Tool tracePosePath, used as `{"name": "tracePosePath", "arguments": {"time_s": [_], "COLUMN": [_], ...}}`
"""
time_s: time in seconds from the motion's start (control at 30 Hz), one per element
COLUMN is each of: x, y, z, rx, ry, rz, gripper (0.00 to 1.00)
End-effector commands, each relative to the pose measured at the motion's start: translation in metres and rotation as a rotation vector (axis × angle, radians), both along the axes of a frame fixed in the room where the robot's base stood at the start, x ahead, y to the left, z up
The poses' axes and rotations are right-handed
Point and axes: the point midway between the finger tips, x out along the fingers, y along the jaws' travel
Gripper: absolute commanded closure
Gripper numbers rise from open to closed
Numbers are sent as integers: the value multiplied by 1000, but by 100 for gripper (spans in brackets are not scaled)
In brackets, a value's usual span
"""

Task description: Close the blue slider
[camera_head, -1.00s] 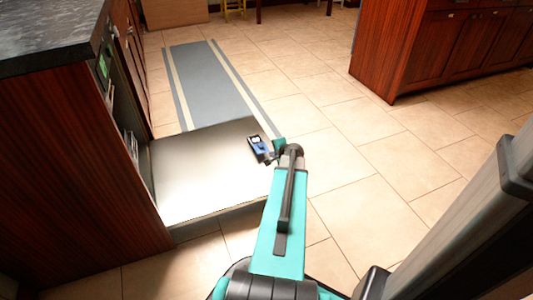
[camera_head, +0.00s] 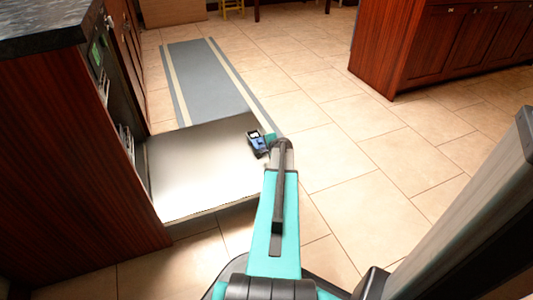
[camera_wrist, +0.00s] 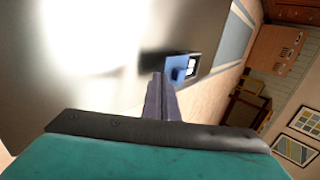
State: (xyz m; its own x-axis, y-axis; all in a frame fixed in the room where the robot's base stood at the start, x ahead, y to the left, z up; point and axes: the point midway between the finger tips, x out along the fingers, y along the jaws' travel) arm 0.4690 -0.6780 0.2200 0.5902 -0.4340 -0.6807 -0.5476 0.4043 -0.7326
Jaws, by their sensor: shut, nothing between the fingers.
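The blue slider (camera_head: 257,147) is a small blue piece with a pale and dark part behind it. It sits near the right edge of the open silvery panel (camera_head: 190,175). In the wrist view the blue slider (camera_wrist: 179,68) is just beyond and right of my fingertips. My gripper (camera_wrist: 158,77) is shut and empty, its dark fingers pointing at the blue piece. The fingertips look very close to it or touching; I cannot tell which. In the head view my gripper is mostly hidden behind my wrist and arm.
The panel juts from a dark wood cabinet (camera_head: 70,170) with a black countertop (camera_head: 40,25) at the left. A grey striped mat (camera_head: 208,75) lies beyond it. Another wood cabinet (camera_head: 450,50) stands at the back right. Tiled floor (camera_head: 350,150) between is clear.

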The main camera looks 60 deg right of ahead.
Motion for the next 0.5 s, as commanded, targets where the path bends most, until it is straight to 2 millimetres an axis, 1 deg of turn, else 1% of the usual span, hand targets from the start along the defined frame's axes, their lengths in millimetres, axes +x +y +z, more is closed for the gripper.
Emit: {"name": "tracePosePath", "arguments": {"time_s": [0.03, 0.2, 0.33, 0.5], "x": [7, 20, 26, 29], "y": [-6, -16, -20, -21], "z": [-2, 0, 0, 1], "rx": [-2, -2, -1, -1], "ry": [-1, -1, 0, 0], "rz": [1, 1, 1, 1], "gripper": [100, 100, 100, 100]}}
